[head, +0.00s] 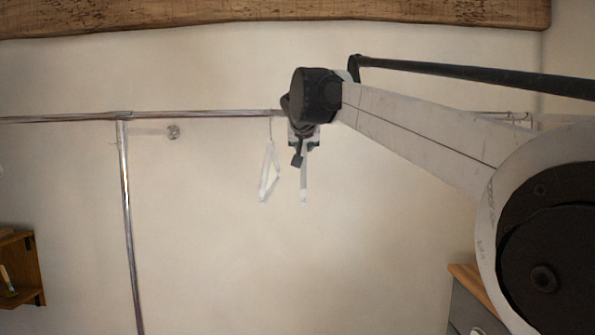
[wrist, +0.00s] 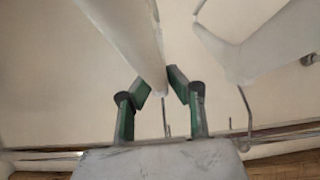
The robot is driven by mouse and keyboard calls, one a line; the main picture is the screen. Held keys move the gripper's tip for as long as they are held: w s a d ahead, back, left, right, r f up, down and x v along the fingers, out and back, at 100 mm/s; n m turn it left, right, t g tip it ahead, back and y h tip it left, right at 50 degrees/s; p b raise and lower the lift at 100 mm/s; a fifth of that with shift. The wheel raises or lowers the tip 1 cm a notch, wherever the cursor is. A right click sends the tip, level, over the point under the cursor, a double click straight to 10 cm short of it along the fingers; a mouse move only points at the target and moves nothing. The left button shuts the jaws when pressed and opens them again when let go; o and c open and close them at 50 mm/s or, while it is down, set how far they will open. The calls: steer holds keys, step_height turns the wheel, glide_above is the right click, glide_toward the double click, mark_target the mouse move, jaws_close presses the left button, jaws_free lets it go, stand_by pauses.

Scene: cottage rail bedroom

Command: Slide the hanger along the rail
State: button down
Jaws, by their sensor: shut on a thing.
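A pale white hanger (wrist: 135,38) passes between the two green-padded fingers of my gripper (wrist: 158,84) in the wrist view, and my gripper is shut on it. In the head view this hanger (head: 304,182) hangs below my gripper (head: 299,155), which hides its top and hook. A second white hanger (head: 268,176) hangs just left of it, turned at an angle, its hook on the rail (head: 215,113). It shows at right in the wrist view (wrist: 265,48), apart from my fingers. My wrist hides part of the rail.
A metal upright (head: 128,215) meets the rail at left, near a wall bracket (head: 173,132). The rail between upright and hangers is clear. A wooden shelf (head: 22,270) is lower left and a grey drawer unit (head: 472,305) lower right.

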steer(key=shift+d, duration=2.25)
steer(key=d, duration=0.6)
steer(key=shift+w+d, duration=0.1)
steer(key=shift+d, duration=0.05)
steer(key=d+p, duration=0.1)
steer(key=d, duration=1.1)
steer(key=shift+d+p, duration=0.2)
steer(key=shift+p, duration=0.15)
steer(key=shift+w, duration=0.1)
stand_by(0.3)
steer(key=c, duration=1.6)
jaws_free()
steer(key=shift+c, duration=0.4)
steer(key=shift+c, duration=0.2)
